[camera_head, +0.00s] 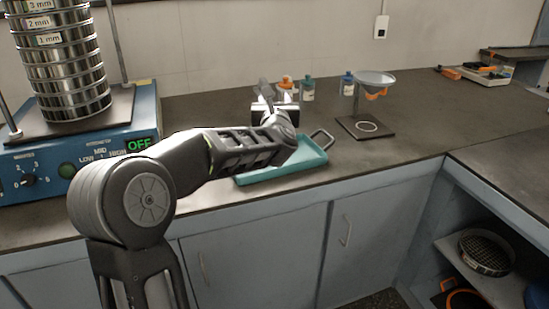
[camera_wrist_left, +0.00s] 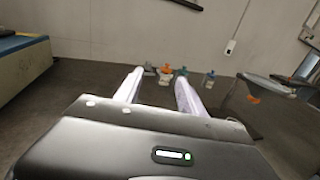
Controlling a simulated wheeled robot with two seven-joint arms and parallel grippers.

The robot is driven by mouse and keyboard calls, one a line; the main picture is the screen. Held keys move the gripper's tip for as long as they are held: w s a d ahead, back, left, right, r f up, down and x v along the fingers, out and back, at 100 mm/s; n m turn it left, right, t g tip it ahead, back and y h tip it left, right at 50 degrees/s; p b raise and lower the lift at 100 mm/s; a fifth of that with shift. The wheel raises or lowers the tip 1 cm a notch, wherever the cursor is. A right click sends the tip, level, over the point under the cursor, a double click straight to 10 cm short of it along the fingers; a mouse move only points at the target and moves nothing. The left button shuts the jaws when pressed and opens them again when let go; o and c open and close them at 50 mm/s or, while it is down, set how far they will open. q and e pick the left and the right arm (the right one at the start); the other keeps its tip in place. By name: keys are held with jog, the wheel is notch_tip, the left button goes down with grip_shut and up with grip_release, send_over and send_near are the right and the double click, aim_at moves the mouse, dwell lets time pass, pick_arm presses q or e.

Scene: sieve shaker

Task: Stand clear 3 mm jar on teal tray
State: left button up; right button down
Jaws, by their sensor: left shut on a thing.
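The teal tray (camera_head: 308,158) lies on the dark worktop with a dark handle at its right end. My left arm reaches in front of it and hides much of its left and middle. My left gripper (camera_head: 267,97) is above or just behind the tray's far side; I cannot tell which. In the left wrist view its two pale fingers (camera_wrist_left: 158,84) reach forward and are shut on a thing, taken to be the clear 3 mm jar. The jar itself is hardly visible, and its tilt and height above the surface cannot be told. My right gripper is not in view.
A sieve stack (camera_head: 70,75) stands on the blue shaker (camera_head: 95,155) at left; its display reads OFF. Small bottles (camera_head: 307,90) stand behind the tray. A funnel stand (camera_head: 366,127) is to its right.

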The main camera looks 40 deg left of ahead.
pick_arm(q)
notch_tip(320, 180, down, 5)
jog(key=shift+f+b, duration=0.1)
jog(key=shift+b, duration=0.35)
jog(key=shift+f+b, duration=0.3)
jog(key=shift+f, duration=2.15)
jog(key=shift+f, duration=0.1)
jog(key=o, duration=1.4)
